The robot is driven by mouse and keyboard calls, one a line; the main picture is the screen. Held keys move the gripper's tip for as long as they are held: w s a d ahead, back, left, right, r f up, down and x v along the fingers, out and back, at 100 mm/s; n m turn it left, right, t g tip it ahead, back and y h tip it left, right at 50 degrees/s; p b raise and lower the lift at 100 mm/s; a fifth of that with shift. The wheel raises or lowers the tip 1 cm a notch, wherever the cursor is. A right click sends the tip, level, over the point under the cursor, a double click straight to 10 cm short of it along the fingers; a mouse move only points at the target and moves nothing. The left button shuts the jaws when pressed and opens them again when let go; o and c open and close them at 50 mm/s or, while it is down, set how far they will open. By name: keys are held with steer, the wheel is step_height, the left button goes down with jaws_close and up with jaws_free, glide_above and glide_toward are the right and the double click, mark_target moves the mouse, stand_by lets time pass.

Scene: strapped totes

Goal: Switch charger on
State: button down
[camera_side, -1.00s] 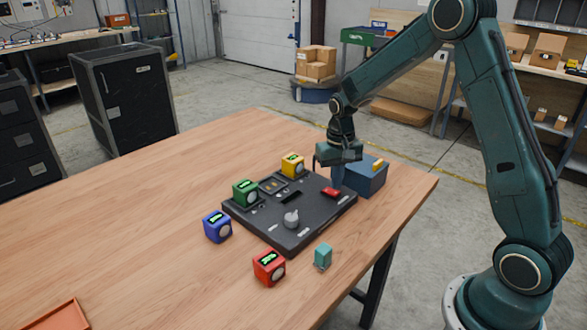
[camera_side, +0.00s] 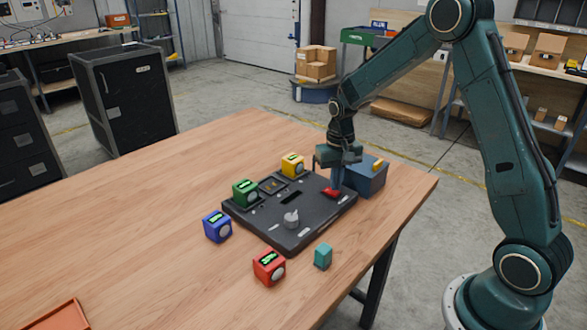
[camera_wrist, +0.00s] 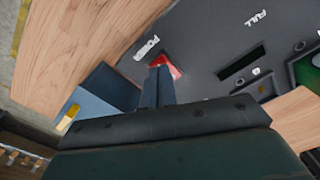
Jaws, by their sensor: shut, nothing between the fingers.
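The charger is a dark grey flat station (camera_side: 318,212) on the wooden table, with a slot, a grey knob (camera_side: 291,219) and a red switch (camera_side: 330,193) near its right end. In the wrist view the red switch (camera_wrist: 170,66) sits beside the word POWER. My gripper (camera_side: 336,187) is shut and empty, pointing down at the red switch. In the wrist view its fingertips (camera_wrist: 158,70) cover part of the switch. I cannot tell whether they touch it or which way it is set.
Green (camera_side: 245,192) and yellow (camera_side: 292,165) blocks are on the station's far side. Blue (camera_side: 217,227), red (camera_side: 269,267) and teal (camera_side: 323,256) blocks stand around it. A blue box (camera_side: 368,180) stands close by my gripper. The table's left is mostly clear.

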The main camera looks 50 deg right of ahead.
mark_target(336, 194)
steer(key=shift+f, duration=0.7)
stand_by(0.6)
steer(key=shift+r, duration=3.5)
steer(key=s+a+r+n+t, duration=0.3)
steer(key=s+a+r, duration=0.4)
steer(key=s+r, duration=0.55)
steer(key=s+a+r+n+t, duration=0.1)
steer(key=s+a, duration=0.1)
steer(key=s, duration=0.4)
steer(key=s+a+r+n+t, duration=0.1)
steer(key=s+a+n, duration=0.1)
steer(key=s, duration=0.4)
steer(key=shift+s+a+t, duration=0.25)
steer(key=shift+t, duration=0.05)
